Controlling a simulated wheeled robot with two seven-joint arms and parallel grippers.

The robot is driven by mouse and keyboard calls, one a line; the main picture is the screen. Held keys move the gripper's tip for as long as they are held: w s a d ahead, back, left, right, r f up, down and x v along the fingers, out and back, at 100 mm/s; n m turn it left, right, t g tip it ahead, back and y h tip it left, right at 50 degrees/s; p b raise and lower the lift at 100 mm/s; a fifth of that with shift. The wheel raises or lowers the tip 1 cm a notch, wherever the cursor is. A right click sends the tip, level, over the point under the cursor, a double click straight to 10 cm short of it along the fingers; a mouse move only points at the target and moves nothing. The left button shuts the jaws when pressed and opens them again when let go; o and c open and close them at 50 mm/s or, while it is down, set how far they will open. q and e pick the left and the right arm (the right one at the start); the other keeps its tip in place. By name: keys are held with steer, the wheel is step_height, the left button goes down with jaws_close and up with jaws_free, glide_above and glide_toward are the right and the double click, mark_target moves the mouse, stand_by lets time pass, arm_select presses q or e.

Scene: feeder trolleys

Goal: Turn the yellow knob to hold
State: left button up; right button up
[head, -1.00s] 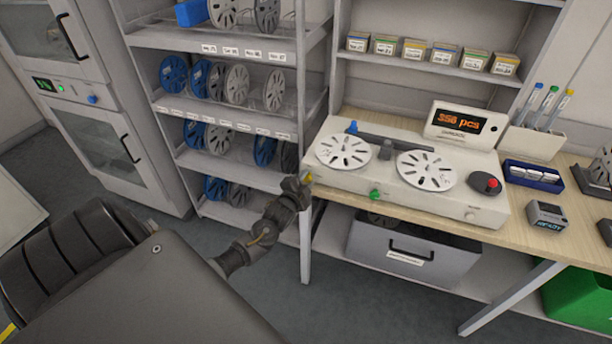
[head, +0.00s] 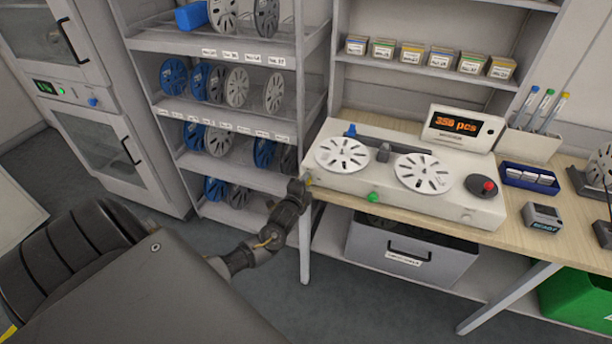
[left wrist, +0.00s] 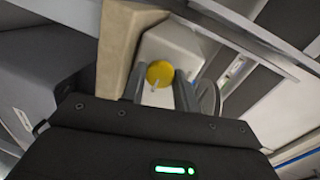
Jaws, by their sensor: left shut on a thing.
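The yellow knob (left wrist: 160,74) shows in the left wrist view, round with a pale pointer mark, on the end face of the white reel counter (left wrist: 172,45). My left gripper (left wrist: 160,88) is shut on the knob, one finger on each side of it. In the head view my left gripper (head: 303,184) is at the left end of the counter (head: 440,198), and only a speck of yellow shows there. I cannot read a hold label. My right gripper is not in view.
The counter stands on a wooden bench (head: 545,200) and carries two white reels, a green knob (head: 373,197) and a red button (head: 489,187). A shelf rack (head: 225,55) with blue and grey reels stands close left.

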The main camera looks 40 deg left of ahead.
arm_select(q)
steer(key=shift+d+f, duration=0.1)
steer(key=shift+f, duration=0.05)
steer(key=o, duration=1)
steer(key=shift+c, duration=0.2)
steer(key=shift+s, duration=0.1)
steer(key=b+v, duration=0.1)
steer(key=v, duration=0.9)
steer(key=shift+s+d+r+b, duration=0.2)
steer(key=shift+s+b, duration=0.1)
steer(key=shift+b, duration=0.1)
